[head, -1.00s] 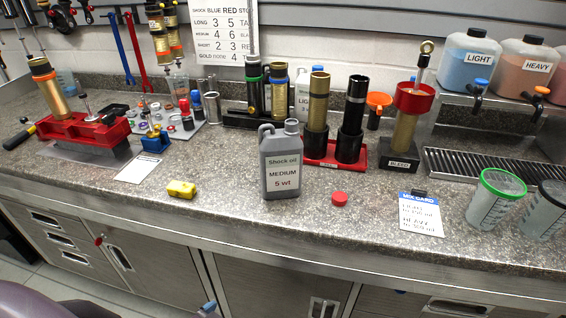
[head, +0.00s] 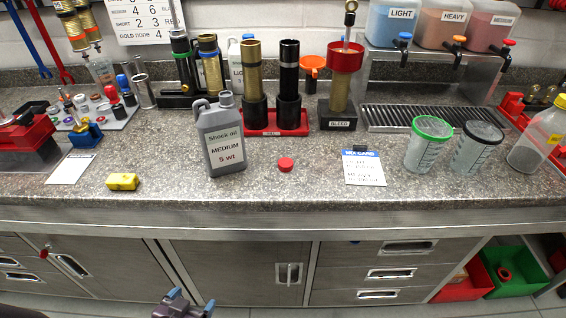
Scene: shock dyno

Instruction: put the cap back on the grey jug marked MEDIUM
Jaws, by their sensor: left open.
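The grey jug (head: 221,137) labelled "Shock oil MEDIUM 5 wt" stands upright on the counter, its neck uncapped at the top. A red cap (head: 286,164) lies on the counter to the right of the jug, apart from it. My left gripper (head: 188,301) shows at the bottom edge of the head view, low in front of the cabinets, well below the counter top. It is open, with nothing seen between its fingers. My right gripper is not in view.
A yellow block (head: 123,181) lies left of the jug. A red tray (head: 298,129) with two upright tubes stands behind the cap. A mix card (head: 364,168) and measuring cups (head: 429,148) are to the right. The counter's front strip (head: 250,190) is clear.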

